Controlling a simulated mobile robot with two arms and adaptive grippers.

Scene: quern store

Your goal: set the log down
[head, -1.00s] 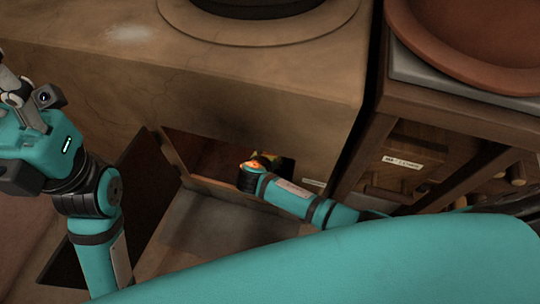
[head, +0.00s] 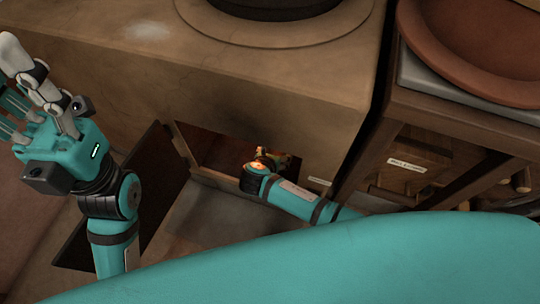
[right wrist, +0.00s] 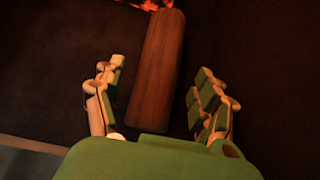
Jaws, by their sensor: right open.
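The log (right wrist: 157,80) is a brown, round-sided piece of wood in the right wrist view. It lies lengthwise away from me, its far end close to glowing embers (right wrist: 160,4). My right gripper (right wrist: 161,70) is open, with its fingers apart on either side of the log and visible gaps between. In the head view, my right gripper (head: 272,158) is inside the dark firebox opening (head: 215,150), lit orange, and the log cannot be made out there. My left gripper (head: 25,90) is raised at the far left with its fingers spread and empty.
The opening is in the front of a tan stone stove (head: 270,75), with a dark door (head: 140,195) swung open to its left. A wooden stand (head: 470,125) at the right carries a wide clay bowl (head: 480,50). A labelled wooden box (head: 410,165) sits below.

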